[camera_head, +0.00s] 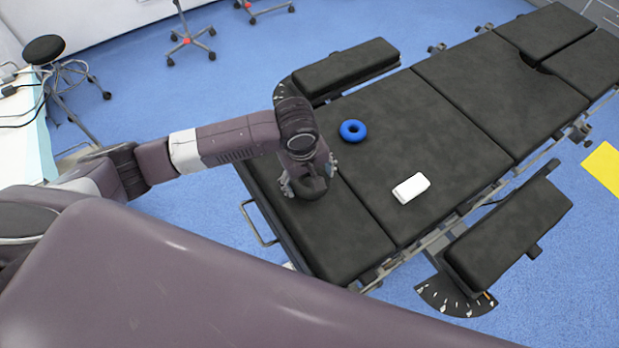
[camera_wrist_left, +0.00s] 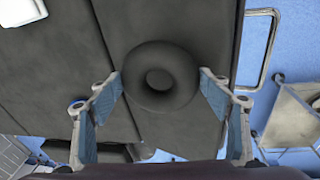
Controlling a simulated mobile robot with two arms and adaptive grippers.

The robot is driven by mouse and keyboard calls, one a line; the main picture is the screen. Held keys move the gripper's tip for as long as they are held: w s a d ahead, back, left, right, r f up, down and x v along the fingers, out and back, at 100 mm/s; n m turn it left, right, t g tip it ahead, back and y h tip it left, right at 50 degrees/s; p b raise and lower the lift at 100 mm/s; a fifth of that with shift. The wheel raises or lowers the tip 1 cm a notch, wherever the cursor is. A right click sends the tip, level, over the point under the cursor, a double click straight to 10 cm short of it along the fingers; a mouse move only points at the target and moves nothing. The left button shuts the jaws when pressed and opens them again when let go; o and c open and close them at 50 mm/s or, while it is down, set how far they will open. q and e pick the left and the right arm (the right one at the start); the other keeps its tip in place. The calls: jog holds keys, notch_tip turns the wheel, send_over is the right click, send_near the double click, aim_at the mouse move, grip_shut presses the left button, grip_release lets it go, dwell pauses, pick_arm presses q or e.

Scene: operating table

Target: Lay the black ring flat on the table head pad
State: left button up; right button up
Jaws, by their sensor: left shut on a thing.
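The black ring (camera_wrist_left: 160,55) is a thick dark torus between the fingers of my left gripper (camera_wrist_left: 160,82) in the left wrist view, with its hole facing the camera. The fingers are shut on its opposite sides. In the head view my left gripper (camera_head: 308,186) points down over the table head pad (camera_head: 335,238), the dark end section of the operating table. The ring is hard to separate from the gripper there. The pad also shows in the left wrist view (camera_wrist_left: 215,30). I cannot tell whether the ring touches it. My right gripper is not in view.
A blue ring (camera_head: 353,122) and a white box (camera_head: 411,188) lie on the neighbouring pad (camera_head: 375,160). The front part of the head pad is clear. Arm boards (camera_head: 346,66) flank the table, and a metal rail (camera_head: 256,226) runs outside its head end.

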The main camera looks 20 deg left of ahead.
pick_arm(q)
jog(key=shift+f, duration=0.2)
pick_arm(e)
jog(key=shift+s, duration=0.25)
pick_arm(q)
jog(key=shift+f, duration=0.1)
jog(key=shift+f, duration=0.4)
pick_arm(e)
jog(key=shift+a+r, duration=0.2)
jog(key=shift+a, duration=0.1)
pick_arm(q)
jog(key=shift+f, duration=0.1)
jog(key=o, duration=0.9)
jog(key=shift+s, duration=0.15)
jog(key=o, duration=0.5)
jog(key=shift+f, duration=0.1)
jog(key=shift+r, duration=0.2)
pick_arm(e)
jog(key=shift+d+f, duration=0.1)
